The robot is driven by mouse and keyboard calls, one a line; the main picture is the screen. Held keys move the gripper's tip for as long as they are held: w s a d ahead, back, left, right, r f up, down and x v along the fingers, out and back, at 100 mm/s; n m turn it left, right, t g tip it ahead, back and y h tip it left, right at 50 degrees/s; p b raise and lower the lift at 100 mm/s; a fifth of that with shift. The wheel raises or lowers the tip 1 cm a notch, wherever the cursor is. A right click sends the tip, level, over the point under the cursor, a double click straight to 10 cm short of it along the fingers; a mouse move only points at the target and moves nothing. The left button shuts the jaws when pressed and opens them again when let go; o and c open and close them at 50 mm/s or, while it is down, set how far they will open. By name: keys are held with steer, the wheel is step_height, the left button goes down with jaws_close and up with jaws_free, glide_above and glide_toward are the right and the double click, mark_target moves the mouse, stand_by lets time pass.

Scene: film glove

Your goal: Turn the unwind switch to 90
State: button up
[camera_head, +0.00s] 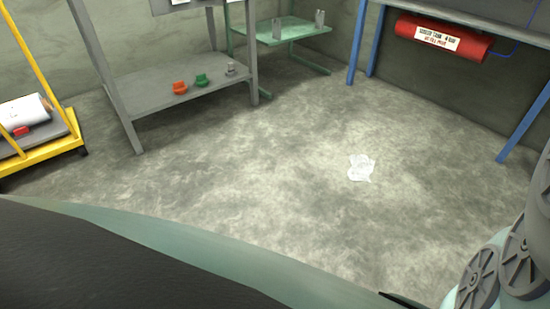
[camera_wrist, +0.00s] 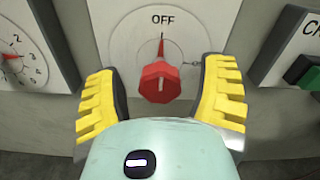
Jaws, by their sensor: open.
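A red knob (camera_wrist: 160,84) sits on a white dial plate (camera_wrist: 122,40) in the wrist view. Its red pointer is upright, toward the word OFF at the top. No name for this switch can be read, so I cannot tell for sure that it is the unwind switch. My gripper (camera_wrist: 160,70) is open, with one yellow-padded finger on each side of the knob and a gap on both sides. The knob's lower end is close to my gripper's palm edge. The head view shows neither the knob nor my gripper.
A numbered dial (camera_wrist: 14,62) is left of the plate, and a box with a green button (camera_wrist: 300,70) is at right. In the head view, a grey shelf (camera_head: 140,90) holds small parts. A white crumpled piece (camera_head: 361,168) lies on open floor.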

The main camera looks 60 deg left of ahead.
steer(key=shift+a, duration=0.1)
steer(key=c, duration=1.3)
steer(key=shift+o, duration=0.2)
steer(key=m+b, duration=0.1)
steer(key=m, duration=0.3)
steer(key=shift+m, duration=0.4)
steer(key=m+b, duration=0.2)
steer(key=m, duration=0.2)
steer(key=shift+s+f, duration=0.1)
jaws_close()
steer(key=m+b, duration=0.2)
steer(key=m, duration=0.3)
steer(key=shift+m+b, duration=1.35)
steer(key=shift+m, duration=0.65)
